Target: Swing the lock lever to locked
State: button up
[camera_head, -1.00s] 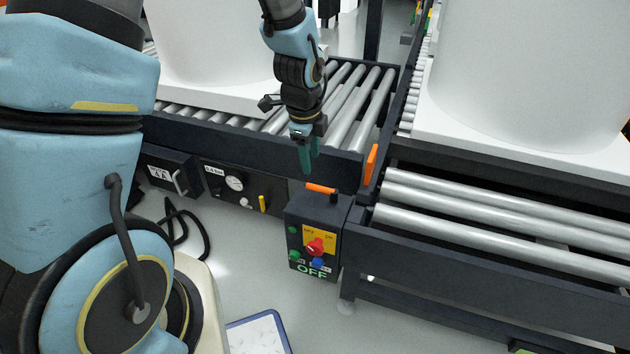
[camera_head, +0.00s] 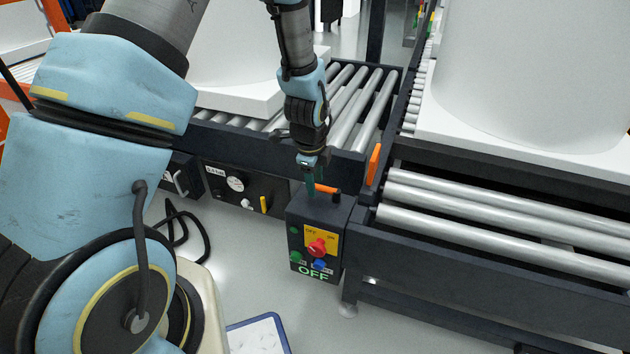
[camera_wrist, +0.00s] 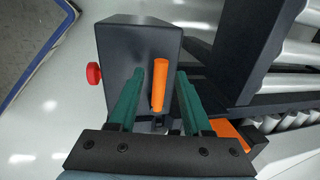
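The orange lever (camera_head: 326,189) lies on top of a dark control box (camera_head: 312,211) beside the conveyor; I take it to be the lock lever. My gripper (camera_head: 313,186) points down at the lever from above. In the wrist view the lever (camera_wrist: 160,82) shows between the two green fingers, with a gap on each side. My gripper is open, and no contact with the lever is visible. The box front has a red knob (camera_head: 317,247) and a display reading "OFF" (camera_head: 313,273).
An orange upright piece (camera_head: 374,163) stands at the conveyor corner, right of the box. Roller conveyors (camera_head: 480,215) lie behind and to the right, with a large white tank (camera_head: 530,70) on one. A gauge panel (camera_head: 240,186) is on the left.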

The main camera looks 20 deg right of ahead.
grip_shut()
dwell(1.2)
